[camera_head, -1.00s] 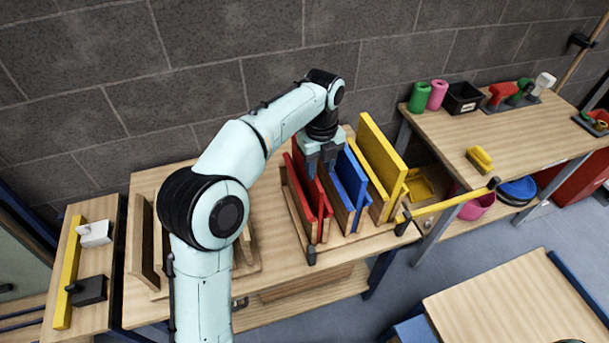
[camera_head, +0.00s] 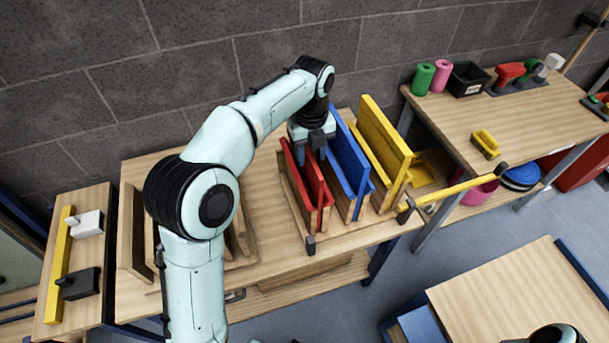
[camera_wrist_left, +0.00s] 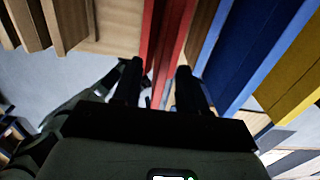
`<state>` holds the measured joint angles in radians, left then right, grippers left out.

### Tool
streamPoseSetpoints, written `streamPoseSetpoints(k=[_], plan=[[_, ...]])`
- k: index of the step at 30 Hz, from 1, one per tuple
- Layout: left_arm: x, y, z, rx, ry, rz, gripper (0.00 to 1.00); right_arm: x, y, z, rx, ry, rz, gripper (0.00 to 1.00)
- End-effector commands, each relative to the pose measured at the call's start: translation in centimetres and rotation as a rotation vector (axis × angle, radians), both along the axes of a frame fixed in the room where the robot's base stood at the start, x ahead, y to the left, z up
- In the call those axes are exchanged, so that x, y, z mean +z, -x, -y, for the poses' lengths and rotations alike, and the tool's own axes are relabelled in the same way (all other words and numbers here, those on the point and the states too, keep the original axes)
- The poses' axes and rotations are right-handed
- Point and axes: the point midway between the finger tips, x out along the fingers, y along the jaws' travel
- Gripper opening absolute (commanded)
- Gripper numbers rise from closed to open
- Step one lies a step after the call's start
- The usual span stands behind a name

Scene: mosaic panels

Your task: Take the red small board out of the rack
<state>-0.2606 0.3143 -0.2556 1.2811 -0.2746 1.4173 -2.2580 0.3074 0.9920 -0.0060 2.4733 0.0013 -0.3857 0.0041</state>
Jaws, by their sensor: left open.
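Two red boards stand upright side by side in the wooden rack (camera_head: 311,243): a left red board (camera_head: 293,178) and a right red board (camera_head: 318,182). I cannot tell for sure which one is the small one. My left gripper (camera_head: 311,150) is over the back part of the red boards, pointing down, open. In the left wrist view its two dark fingers (camera_wrist_left: 158,76) are apart, with red board edges (camera_wrist_left: 165,45) showing ahead between them. Whether a finger touches a board is unclear. My right gripper is out of view.
Blue boards (camera_head: 347,165) and yellow boards (camera_head: 384,140) stand right of the red ones, close to the gripper. Brown wooden boards (camera_head: 131,232) stand at the left, behind my arm. The dark block wall (camera_head: 180,70) is close behind the bench.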

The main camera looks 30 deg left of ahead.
Motion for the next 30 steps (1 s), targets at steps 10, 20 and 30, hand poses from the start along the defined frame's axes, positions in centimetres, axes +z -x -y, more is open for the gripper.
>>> streamPoseSetpoints(k=[10,20,30], plan=[[-4.5,-0.4,0.2,0.000,0.000,-0.001,0.43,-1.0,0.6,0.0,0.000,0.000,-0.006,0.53],[-4.5,-0.4,0.2,0.000,0.000,0.000,0.13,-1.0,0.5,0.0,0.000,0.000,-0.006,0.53],[-4.5,-0.4,0.2,0.001,0.000,0.000,0.00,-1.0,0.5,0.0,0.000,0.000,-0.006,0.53]])
